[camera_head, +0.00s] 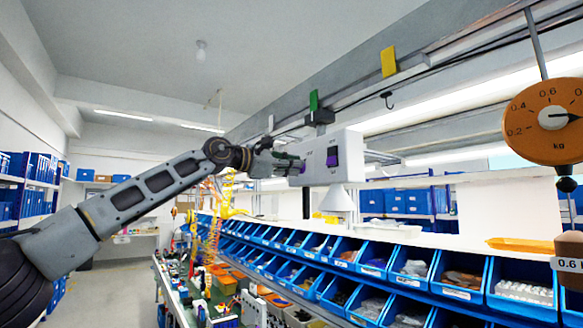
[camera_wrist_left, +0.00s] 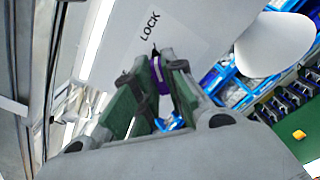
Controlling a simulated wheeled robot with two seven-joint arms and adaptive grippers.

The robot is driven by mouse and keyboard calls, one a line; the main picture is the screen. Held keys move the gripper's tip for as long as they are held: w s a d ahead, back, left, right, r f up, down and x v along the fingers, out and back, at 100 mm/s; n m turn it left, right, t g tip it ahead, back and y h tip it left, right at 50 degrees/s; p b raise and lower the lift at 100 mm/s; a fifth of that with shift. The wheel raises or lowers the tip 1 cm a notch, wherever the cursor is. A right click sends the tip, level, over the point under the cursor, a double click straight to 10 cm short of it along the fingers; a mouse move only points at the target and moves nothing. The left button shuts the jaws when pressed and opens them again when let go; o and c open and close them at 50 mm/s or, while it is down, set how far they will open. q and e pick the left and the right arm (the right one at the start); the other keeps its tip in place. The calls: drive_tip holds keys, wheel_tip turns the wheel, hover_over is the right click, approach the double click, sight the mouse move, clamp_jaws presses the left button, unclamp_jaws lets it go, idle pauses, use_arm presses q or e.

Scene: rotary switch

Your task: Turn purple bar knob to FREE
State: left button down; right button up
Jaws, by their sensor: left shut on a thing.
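The purple bar knob (camera_wrist_left: 158,76) is on the face of a white box (camera_head: 318,158). In the left wrist view the word LOCK is printed on the face above the knob, and a small dark mark shows at the knob's upper end. My left gripper (camera_head: 290,165) reaches the left face of the box and is shut on the knob, with a green-padded finger on each side of it. The word FREE is not readable in either view. My right gripper is not in view.
A white cone-shaped thing (camera_head: 337,198) hangs below the box. Rows of blue bins (camera_head: 413,268) run below. An orange dial scale (camera_head: 546,120) hangs at the right.

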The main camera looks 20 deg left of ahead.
use_arm(q)
drive_tip(key=shift+w+a+r+n+b, duration=0.1)
drive_tip(key=shift+n+b, duration=0.65)
drive_tip(key=shift+n, duration=2.1)
drive_tip(key=shift+w+a+n+b, duration=0.15)
drive_tip(key=shift+n+b, duration=0.55)
drive_tip(key=shift+n, duration=2.1)
drive_tip(key=shift+s+a+r+n+b, duration=0.1)
drive_tip(key=shift+n+b, duration=0.65)
drive_tip(key=shift+n, duration=2.1)
drive_tip(key=c, duration=1.5)
unclamp_jaws()
drive_tip(key=shift+f, duration=0.1)
